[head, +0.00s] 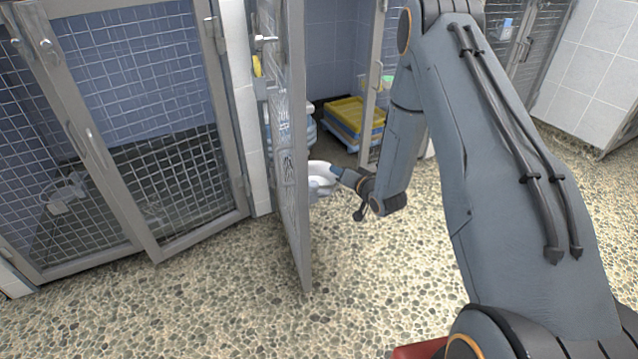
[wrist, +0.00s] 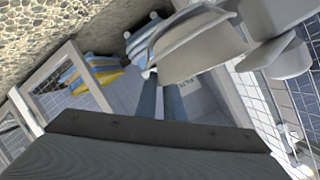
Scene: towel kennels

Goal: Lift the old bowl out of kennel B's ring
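The old bowl (head: 319,169), pale grey-white, shows beside the inner edge of an open mesh kennel door (head: 290,150) in the head view. It is large in the wrist view (wrist: 200,52), tilted in that picture. My gripper (head: 341,173) reaches it from the right. In the wrist view the two dark blue fingers (wrist: 160,85) stand close together with a narrow gap, and their tips meet the bowl's edge. The gripper appears shut on the rim; the tips are partly hidden. Other pale grey parts (wrist: 278,60) lie beside the bowl, perhaps the ring; how they join it is unclear.
The pebbled floor (head: 230,310) in front is clear.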

